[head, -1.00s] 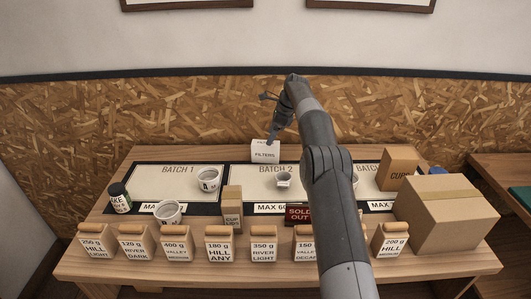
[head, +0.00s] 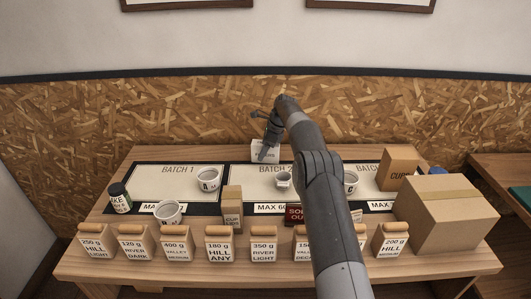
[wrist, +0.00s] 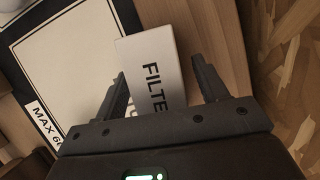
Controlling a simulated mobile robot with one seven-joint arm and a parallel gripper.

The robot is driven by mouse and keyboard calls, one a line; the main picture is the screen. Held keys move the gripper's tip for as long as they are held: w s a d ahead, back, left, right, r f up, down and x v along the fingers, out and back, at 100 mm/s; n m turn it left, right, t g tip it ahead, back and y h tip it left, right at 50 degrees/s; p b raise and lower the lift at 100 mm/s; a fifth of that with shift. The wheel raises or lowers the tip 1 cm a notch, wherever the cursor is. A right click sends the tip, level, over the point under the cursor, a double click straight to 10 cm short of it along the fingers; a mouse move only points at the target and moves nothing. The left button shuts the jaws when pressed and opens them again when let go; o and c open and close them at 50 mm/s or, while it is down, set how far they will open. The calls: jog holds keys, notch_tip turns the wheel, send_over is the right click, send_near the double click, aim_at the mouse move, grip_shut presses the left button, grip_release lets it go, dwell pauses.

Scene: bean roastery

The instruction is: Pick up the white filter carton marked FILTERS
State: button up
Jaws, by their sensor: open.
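The white filter carton (head: 257,146) stands at the back of the table, behind the batch mats, partly hidden by my gripper in the head view. In the wrist view the carton (wrist: 151,68) shows black letters reading "FILTE", the rest cut off by my gripper body. My gripper (wrist: 160,82) is open, with one finger on each side of the carton's near part. Gaps show between the fingers and the carton. In the head view my gripper (head: 265,150) is just in front of and over the carton.
The BATCH 2 mat (head: 245,185) with a small cup (head: 283,181) lies in front of the carton. A row of labelled bags (head: 220,245) lines the front edge. A large cardboard box (head: 447,215) and a CUPS box (head: 398,168) stand at the right.

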jog(key=shift+f, duration=0.25)
jog(key=shift+c, duration=0.5)
jog(key=c, duration=1)
